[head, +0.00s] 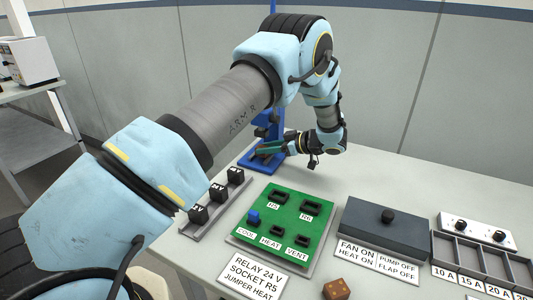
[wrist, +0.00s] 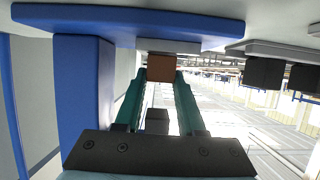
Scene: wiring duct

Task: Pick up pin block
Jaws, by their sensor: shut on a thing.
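A brown block (wrist: 158,67), which looks like the pin block, sits between the tips of my gripper's two teal fingers in the wrist view. My gripper (wrist: 160,75) is shut on it. In the head view my gripper (head: 268,149) reaches left to the blue press-like stand (head: 258,165) at the back of the table. The block is small and partly hidden there. In the wrist view the stand's blue post (wrist: 84,90) is close on the left and its blue plate (wrist: 120,18) lies across the top. I cannot tell whether the block touches the stand.
A green socket board (head: 255,232) lies mid-table, with a rail of black relays (head: 216,197) to its left. A dark box with a knob (head: 375,232), a divided tray (head: 480,262) and a brown holed block (head: 337,289) are nearer the front and right. The back right tabletop is clear.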

